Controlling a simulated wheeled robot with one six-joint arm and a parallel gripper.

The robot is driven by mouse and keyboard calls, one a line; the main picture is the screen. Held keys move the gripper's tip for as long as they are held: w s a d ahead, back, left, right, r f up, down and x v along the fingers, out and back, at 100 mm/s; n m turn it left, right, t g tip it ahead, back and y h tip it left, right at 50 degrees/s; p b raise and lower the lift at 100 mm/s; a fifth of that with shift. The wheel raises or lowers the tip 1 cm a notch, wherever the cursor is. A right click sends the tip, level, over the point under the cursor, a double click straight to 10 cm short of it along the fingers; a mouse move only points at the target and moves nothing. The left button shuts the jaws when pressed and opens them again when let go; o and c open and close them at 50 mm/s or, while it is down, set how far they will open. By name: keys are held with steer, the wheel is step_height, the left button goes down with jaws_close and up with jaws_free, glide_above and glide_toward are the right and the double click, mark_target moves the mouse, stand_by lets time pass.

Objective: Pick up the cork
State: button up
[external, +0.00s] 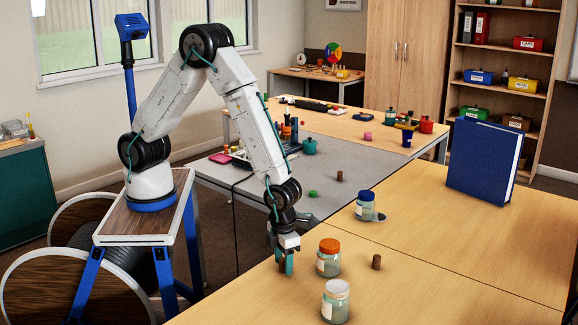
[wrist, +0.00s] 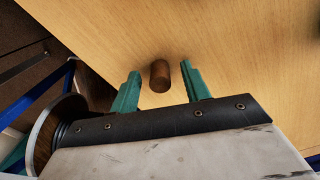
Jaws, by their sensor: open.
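In the wrist view a brown cork (wrist: 160,76) stands or lies on the wooden table between the tips of my gripper (wrist: 161,71). The two green fingers are apart, with a gap on each side of the cork. In the external view my gripper (external: 285,264) points down at the near left edge of the table, left of an orange-lidded jar (external: 328,260). The cork between the fingers is mostly hidden there. Another cork (external: 376,262) stands right of that jar, and a further one (external: 340,176) is on the grey table part.
A white-lidded jar (external: 336,302) stands in front of the orange-lidded one. A blue-lidded jar (external: 365,205) stands farther back. A large blue book (external: 485,160) stands upright at the back right. The right part of the table is clear.

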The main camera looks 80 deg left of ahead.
jaws_close()
steer(key=shift+r, duration=0.1)
